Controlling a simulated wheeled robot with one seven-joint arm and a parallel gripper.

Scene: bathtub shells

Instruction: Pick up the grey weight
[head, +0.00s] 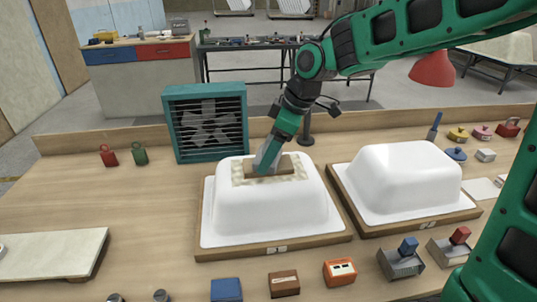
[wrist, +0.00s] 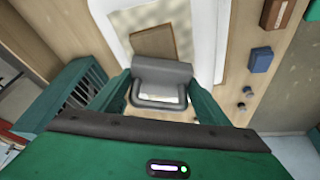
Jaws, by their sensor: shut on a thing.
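The grey weight (wrist: 163,72), a block with a looped handle, is between the fingers of my gripper (wrist: 160,92) in the wrist view. My gripper is shut on it. In the head view my gripper (head: 267,160) is over the top of the left white shell (head: 265,218), and the weight is mostly hidden by the fingers. A brown board (head: 286,164) lies on a pale patch on that shell's top. It also shows in the wrist view (wrist: 153,42), just beyond the weight. I cannot tell whether the weight touches the board.
A second white shell (head: 405,180) stands to the right. A teal fan (head: 206,124) stands behind left, beside a red weight (head: 108,156) and a green weight (head: 139,153). Blocks, including an orange box (head: 340,272), line the front edge. The bench's left middle is clear.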

